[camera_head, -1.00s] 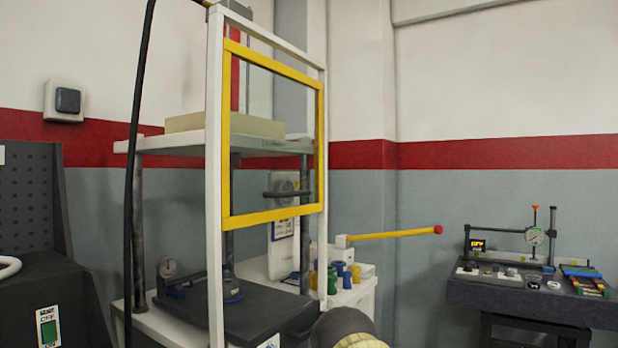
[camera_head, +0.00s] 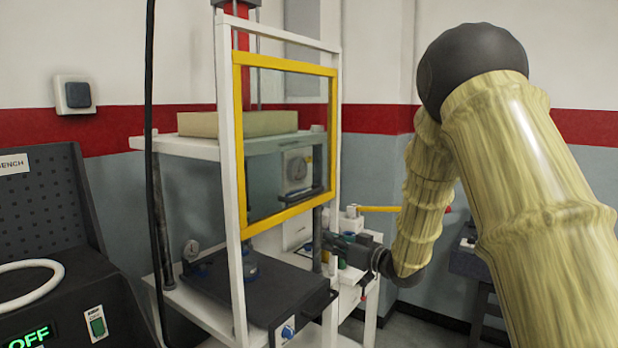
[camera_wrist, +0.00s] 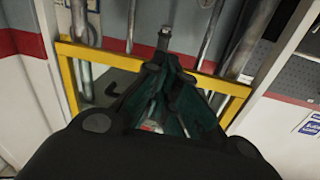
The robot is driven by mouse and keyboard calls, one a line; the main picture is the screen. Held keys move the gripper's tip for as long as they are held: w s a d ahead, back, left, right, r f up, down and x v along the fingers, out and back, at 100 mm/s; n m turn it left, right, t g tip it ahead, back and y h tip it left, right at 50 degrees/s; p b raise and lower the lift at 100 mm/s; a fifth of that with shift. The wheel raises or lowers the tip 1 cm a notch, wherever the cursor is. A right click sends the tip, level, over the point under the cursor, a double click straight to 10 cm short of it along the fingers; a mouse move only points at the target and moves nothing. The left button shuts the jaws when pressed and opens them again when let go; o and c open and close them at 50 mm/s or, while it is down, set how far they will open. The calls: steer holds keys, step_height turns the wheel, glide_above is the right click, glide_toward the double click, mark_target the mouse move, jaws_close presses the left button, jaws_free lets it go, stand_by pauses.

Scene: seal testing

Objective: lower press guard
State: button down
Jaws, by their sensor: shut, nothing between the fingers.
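The press guard (camera_head: 285,215) is a clear pane in a yellow frame. It sits raised between the white uprights (camera_head: 232,180) at the front of the press, with its lower bar well above the dark press bed (camera_head: 262,292). My gripper (camera_head: 331,238) is at the guard's lower right corner, shut and empty. In the wrist view the shut fingers (camera_wrist: 163,40) overlap the guard's yellow bar (camera_wrist: 215,83). I cannot tell whether they touch it.
A yellow lever (camera_head: 378,209) sticks out to the right behind my arm. A black hose (camera_head: 151,120) hangs left of the press. A dark console (camera_head: 50,210) with a white ring (camera_head: 40,264) stands at the left.

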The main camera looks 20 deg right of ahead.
step_height(320, 180, up, 17)
steer(key=d+n+y+p, duration=0.1)
steer(key=n+y+p, duration=0.2)
steer(key=p, duration=0.4)
glide_toward(290, 165)
steer(key=x, duration=0.4)
steer(key=shift+a, duration=0.1)
steer(key=f, duration=0.1)
steer(key=f+p, duration=0.1)
steer(key=f, duration=0.2)
steer(key=shift+s+d+f, duration=0.15)
steer(key=shift+s+d, duration=0.1)
steer(key=shift+s, duration=0.05)
steer(key=shift+d, duration=0.1)
